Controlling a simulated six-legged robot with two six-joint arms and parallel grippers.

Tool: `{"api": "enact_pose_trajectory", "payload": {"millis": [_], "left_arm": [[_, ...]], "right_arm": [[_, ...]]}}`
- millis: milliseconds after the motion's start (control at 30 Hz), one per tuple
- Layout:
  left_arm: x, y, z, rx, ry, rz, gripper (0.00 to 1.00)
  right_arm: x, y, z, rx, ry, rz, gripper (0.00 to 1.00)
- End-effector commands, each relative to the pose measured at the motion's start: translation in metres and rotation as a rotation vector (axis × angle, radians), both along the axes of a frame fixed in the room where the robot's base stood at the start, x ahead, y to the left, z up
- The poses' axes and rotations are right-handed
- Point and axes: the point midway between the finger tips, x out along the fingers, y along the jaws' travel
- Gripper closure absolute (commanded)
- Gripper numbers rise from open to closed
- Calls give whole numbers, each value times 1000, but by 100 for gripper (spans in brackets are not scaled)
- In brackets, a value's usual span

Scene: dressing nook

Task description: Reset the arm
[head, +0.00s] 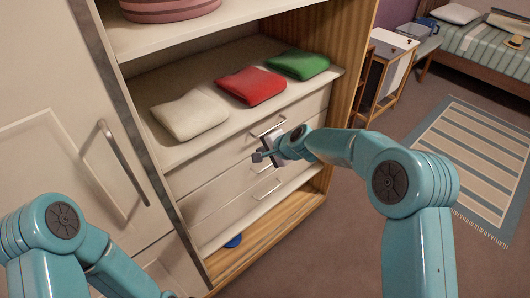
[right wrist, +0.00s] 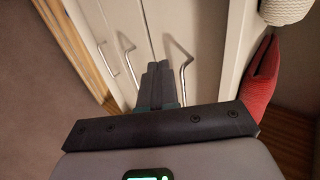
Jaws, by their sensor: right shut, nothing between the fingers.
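My right arm reaches in from the right in the head view. Its gripper (head: 258,156) is in front of the wardrobe's drawers (head: 215,190), near the drawer handles. In the right wrist view the two fingers (right wrist: 158,82) are together with nothing between them. I cannot tell whether the gripper touches a drawer front. My left arm (head: 70,245) shows at the lower left of the head view. Its gripper is out of view.
White, red (head: 250,85) and green (head: 298,63) folded cloths lie on the shelf above the drawers. A tall door with a handle (head: 124,162) is at left. A blue item (head: 234,241) lies low down. A striped rug (head: 470,160) and bed are at right.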

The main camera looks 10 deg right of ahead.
Motion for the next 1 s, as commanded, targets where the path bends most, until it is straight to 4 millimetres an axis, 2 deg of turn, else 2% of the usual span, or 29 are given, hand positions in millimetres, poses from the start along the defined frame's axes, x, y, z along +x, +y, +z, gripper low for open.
{"api": "enact_pose_trajectory", "payload": {"millis": [267,333,367,467,500,567,600,667,700,767,800,900,1000], "left_arm": [[0,0,1,0,0,0,0],[0,0,4,0,0,0,0],[0,0,5,0,0,0,0],[0,0,8,0,0,0,0],[0,0,9,0,0,0,0],[0,0,11,0,0,0,0],[0,0,12,0,0,0,0],[0,0,14,0,0,0,0],[0,0,14,0,0,0,0],[0,0,16,0,0,0,0],[0,0,16,0,0,0,0],[0,0,17,0,0,0,0],[0,0,16,0,0,0,0]], "right_arm": [[-5,-9,2,-1,7,-10,100],[-6,-26,-11,-2,34,-35,100],[-13,-30,-24,-3,63,-40,100],[-56,-42,-77,-32,191,-24,100],[-79,-47,-101,-55,243,-7,100],[-118,-53,-135,-100,311,35,100],[-146,-56,-154,-131,351,71,100],[-191,-59,-179,-179,403,143,100],[-222,-60,-192,-206,431,199,100],[-267,-60,-206,-246,460,295,100],[-296,-58,-212,-267,471,362,100],[-357,-52,-215,-308,461,534,100],[-395,-45,-210,-341,402,688,100]]}}
